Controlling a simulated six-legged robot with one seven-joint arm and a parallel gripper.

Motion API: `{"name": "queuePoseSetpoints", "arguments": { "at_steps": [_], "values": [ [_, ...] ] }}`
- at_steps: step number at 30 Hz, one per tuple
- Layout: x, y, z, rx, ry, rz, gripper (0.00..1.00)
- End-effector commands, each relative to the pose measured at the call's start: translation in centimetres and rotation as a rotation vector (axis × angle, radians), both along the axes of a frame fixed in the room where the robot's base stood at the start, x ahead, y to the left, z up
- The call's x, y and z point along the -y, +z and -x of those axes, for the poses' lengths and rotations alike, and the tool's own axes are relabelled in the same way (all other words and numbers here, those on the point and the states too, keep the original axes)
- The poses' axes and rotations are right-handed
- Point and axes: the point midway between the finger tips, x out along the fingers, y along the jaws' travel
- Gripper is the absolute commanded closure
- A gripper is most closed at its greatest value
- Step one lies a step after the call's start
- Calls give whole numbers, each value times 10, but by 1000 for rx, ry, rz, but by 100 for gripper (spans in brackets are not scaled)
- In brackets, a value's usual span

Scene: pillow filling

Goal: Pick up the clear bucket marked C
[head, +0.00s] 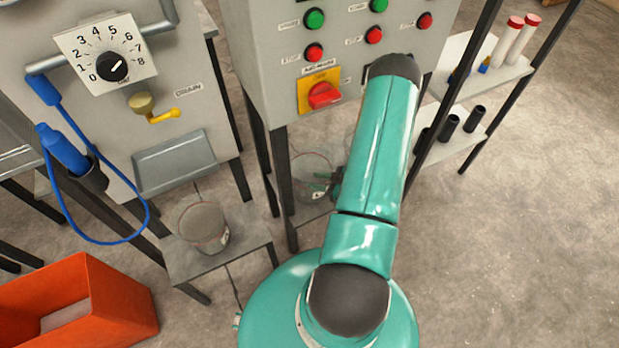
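A clear bucket (312,166) stands under the control cabinet, between the cabinet's dark legs. It has a small white label low on its front; the letter is too small to read surely. My gripper (326,181) is at the right side of this bucket, partly hidden behind my teal arm. I cannot tell whether its fingers touch the bucket or are shut. Another clear bucket (203,226) with grey contents stands on a low grey stand (245,240) at the left; its label is not readable.
The control cabinet (285,75) with buttons and a red switch (323,95) overhangs the bucket. A grey machine with a dial (111,66) stands left. An orange bin (110,305) is at lower left. A rack (482,70) with tubes stands right. The floor at right is clear.

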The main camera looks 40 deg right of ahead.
Motion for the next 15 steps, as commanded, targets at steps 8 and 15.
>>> {"name": "queuePoseSetpoints", "arguments": {
  "at_steps": [8,15],
  "values": [
    [-15,-15,-37,1,2,0,69],
    [-17,-18,-43,0,0,1,69]
  ]
}}
